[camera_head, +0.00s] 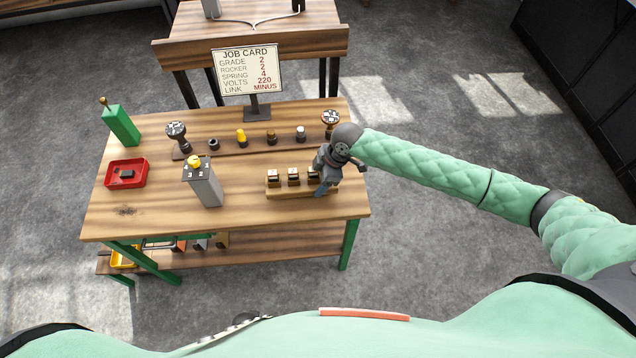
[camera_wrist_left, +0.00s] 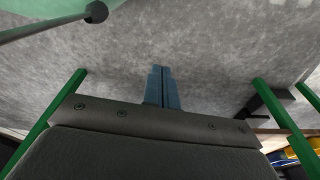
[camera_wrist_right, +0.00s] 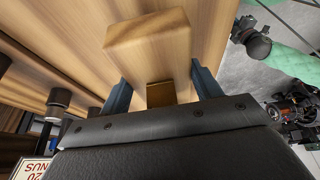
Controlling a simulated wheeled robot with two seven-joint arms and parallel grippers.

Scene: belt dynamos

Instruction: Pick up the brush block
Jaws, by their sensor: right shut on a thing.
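A wooden rack (camera_head: 276,194) on the bench bears small pale-topped brush blocks with dark fronts. The left block (camera_head: 273,177) and middle block (camera_head: 293,177) stand clear. The right block (camera_head: 312,174) is partly hidden by my right gripper (camera_head: 322,188), which points down at the rack's right end. In the right wrist view, my right gripper (camera_wrist_right: 161,80) has its fingers on both sides of a brass-brown piece (camera_wrist_right: 160,94) of that block, over the pale wood. Most of the block is hidden. My left gripper (camera_wrist_left: 162,72) is shut and empty above the grey floor.
A grey post with a yellow knob (camera_head: 205,186) stands left of the rack. A red tray (camera_head: 112,181) and green box (camera_head: 120,125) are farther left. Several small parts (camera_head: 271,138) line the back. A job card (camera_head: 247,70) stands behind. The bench front is clear.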

